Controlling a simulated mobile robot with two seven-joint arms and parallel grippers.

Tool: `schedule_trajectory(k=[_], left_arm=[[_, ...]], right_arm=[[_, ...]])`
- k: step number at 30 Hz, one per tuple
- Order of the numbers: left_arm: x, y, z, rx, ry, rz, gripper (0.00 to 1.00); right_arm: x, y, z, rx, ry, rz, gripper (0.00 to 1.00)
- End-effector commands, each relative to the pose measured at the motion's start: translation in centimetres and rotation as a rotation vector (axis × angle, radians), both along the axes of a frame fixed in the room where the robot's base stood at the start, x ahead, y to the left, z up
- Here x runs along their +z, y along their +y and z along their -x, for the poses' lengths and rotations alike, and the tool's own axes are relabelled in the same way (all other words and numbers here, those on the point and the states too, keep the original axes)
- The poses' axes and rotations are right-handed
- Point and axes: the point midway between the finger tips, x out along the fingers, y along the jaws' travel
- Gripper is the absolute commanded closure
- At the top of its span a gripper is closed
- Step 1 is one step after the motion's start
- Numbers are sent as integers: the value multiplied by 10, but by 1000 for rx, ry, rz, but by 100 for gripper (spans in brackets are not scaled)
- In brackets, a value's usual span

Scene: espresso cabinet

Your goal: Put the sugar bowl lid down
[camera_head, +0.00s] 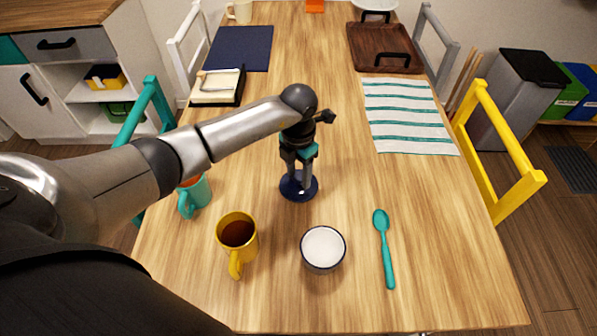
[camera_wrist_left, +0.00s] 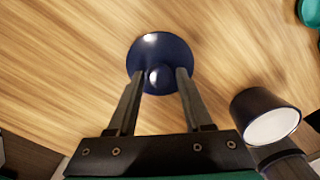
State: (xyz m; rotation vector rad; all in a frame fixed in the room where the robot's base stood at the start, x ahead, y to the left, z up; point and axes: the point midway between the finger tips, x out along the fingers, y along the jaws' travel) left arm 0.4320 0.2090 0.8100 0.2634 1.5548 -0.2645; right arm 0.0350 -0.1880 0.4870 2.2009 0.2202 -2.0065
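The sugar bowl lid (camera_head: 286,192) is a round dark blue disc with a knob. It appears to lie flat on the table, knob up, and it also shows in the left wrist view (camera_wrist_left: 166,50). My left gripper (camera_head: 299,187) points down over it. In the left wrist view its fingers (camera_wrist_left: 161,74) stand on either side of the knob, with a small gap showing, so it looks open. The sugar bowl (camera_head: 323,248), dark-rimmed with white contents, stands uncovered in front of the lid, to its right; it seems to show in the left wrist view too (camera_wrist_left: 266,115). My right gripper is not in view.
A yellow mug (camera_head: 237,237) with dark drink and a teal mug (camera_head: 194,195) stand to the left. A teal spoon (camera_head: 385,248) lies right of the bowl. A striped cloth (camera_head: 408,116), brown tray (camera_head: 378,48) and blue mat (camera_head: 240,48) lie farther back. Table between lid and spoon is clear.

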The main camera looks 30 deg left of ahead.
Motion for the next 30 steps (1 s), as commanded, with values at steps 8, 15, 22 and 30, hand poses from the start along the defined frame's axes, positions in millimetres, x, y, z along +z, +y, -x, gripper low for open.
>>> schedule_trajectory(k=[8,15,22,30], left_arm=[[0,0,0,0,0,-1,32],[8,0,-1,0,-2,0,32],[54,1,-2,0,-5,-2,32],[106,0,-1,0,-3,-1,32]], right_arm=[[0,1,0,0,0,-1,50],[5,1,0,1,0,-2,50],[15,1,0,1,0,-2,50],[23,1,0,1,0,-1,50]])
